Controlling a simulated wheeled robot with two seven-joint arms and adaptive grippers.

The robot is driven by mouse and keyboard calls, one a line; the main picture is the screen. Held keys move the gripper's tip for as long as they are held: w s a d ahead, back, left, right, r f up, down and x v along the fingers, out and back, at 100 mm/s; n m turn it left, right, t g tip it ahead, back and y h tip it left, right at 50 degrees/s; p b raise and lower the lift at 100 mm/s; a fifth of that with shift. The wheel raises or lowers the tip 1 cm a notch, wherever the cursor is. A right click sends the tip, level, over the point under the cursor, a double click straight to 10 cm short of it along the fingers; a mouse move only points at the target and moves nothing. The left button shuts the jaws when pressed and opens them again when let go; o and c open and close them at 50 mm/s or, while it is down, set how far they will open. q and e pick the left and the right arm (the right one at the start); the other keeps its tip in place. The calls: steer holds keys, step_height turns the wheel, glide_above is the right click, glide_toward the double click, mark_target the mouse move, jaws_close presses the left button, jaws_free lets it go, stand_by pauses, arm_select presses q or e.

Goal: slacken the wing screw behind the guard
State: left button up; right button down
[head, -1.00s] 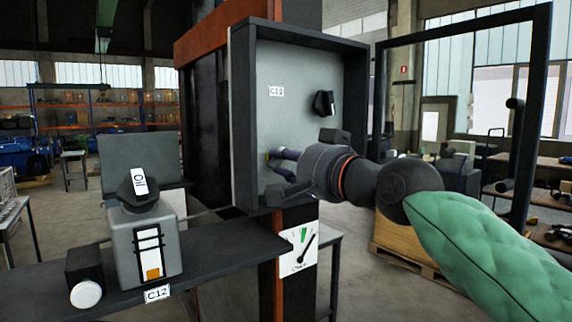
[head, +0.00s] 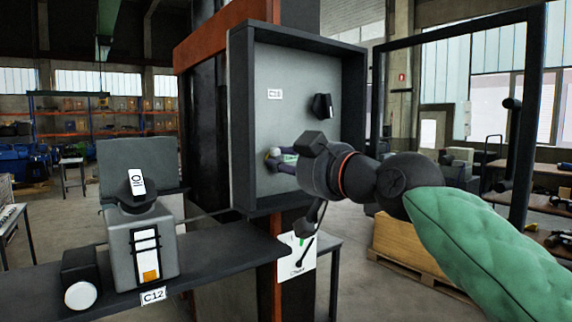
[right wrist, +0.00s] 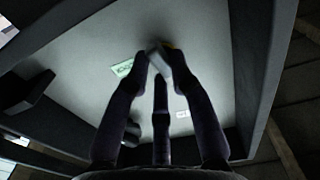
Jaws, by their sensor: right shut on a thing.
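My right gripper (head: 281,158) reaches into an open-fronted grey box on the column. Its dark fingers are shut on a small pale grey piece, apparently the wing screw (right wrist: 174,64), at the back panel (head: 290,80). Fingers cover much of the piece, so its wings cannot be made out. In the right wrist view the fingers (right wrist: 160,60) close around it from several sides, beside a green label (right wrist: 122,68). The guard, a dark framed door with a handle (head: 512,103), appears swung open to the right. My left gripper is not in view.
A black knob (head: 321,106) is on the panel above right. A grey unit (head: 128,250) stands on the shelf at left.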

steer(key=shift+n, duration=1.2)
steer(key=c, duration=1.1)
jaws_free()
steer(key=shift+w+a, duration=0.1)
steer(key=shift+o, duration=0.2)
steer(key=shift+w, duration=0.1)
steer(key=v, duration=1.2)
